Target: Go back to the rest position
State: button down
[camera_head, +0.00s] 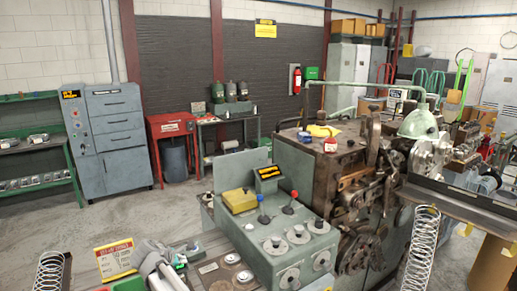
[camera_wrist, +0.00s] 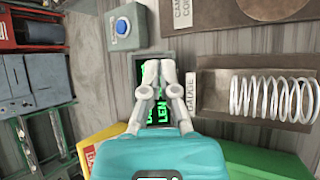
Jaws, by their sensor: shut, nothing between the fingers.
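My gripper (camera_wrist: 160,64) shows in the wrist view with its pale fingers together and nothing between them. Its teal body fills the bottom middle. The fingers are in front of a dark display (camera_wrist: 158,108) with green lettering and cover part of it. A silver coil spring (camera_wrist: 272,98) lies in a brown tray (camera_wrist: 214,122) to the right of the fingers, apart from them. In the head view, a pale part of my arm (camera_head: 154,256) shows at the bottom left; the fingertips cannot be made out there.
A grey box with a blue button (camera_wrist: 122,28) is near the fingers. In the head view, the green control console (camera_head: 262,238) with knobs and levers stands beside the coiling machine (camera_head: 345,180). Springs show at bottom left (camera_head: 50,272) and right (camera_head: 421,250). Floor at left is clear.

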jog(key=d+m+g, duration=0.1)
jog(key=d+m, duration=0.1)
jog(key=d, duration=0.3)
jog(key=d+f+m, duration=0.1)
jog(key=d+m, duration=0.1)
jog(key=d, duration=0.3)
jog(key=d+f+m+g, duration=0.1)
jog(key=d, duration=0.4)
jog(key=shift+s+f+m+g, duration=0.2)
jog(key=shift+f+m+g, duration=0.1)
jog(key=shift+m, duration=0.1)
jog(key=s+d+f+m+g+y, duration=0.1)
jog(key=s+d+m+g, duration=0.1)
jog(key=s+d+m, duration=0.3)
jog(key=s+d+f+m+g+y, duration=0.1)
jog(key=s+d+m, duration=0.4)
jog(key=d, duration=0.8)
jog(key=s+d+f+m+g+y, duration=0.1)
jog(key=s+d+m, duration=0.4)
jog(key=d, duration=0.5)
jog(key=shift+s+m+g+y, duration=0.3)
jog(key=shift+s+m+g, duration=0.05)
jog(key=shift+m+g, duration=0.4)
